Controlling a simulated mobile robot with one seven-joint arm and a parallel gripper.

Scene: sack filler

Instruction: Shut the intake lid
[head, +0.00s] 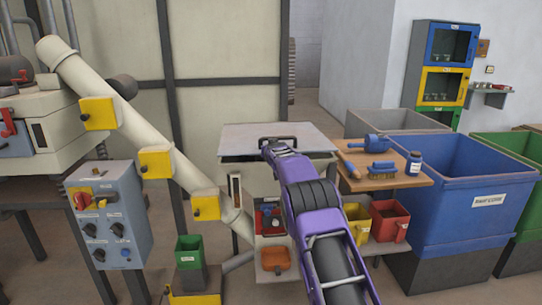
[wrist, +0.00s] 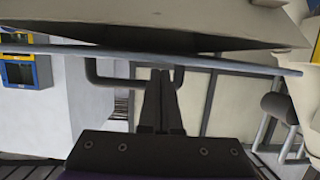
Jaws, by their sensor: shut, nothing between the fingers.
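The intake lid (head: 270,133) is a grey flat panel on top of the pale intake box. It looks nearly level in the head view. In the upside-down wrist view, the lid (wrist: 230,60) shows edge-on as a thin blue-grey strip, with a dark band between it and the pale body. I cannot tell whether it is fully seated. A dark bar handle (wrist: 104,84) stands on the lid. My gripper (wrist: 160,75) is shut and empty, its fingers overlapping the handle in view; contact is unclear. In the head view my gripper (head: 268,147) is at the lid's front part.
A large blue bin (head: 460,195) is farther right. A slanted pale pipe (head: 130,115) and control box (head: 108,225) are at left.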

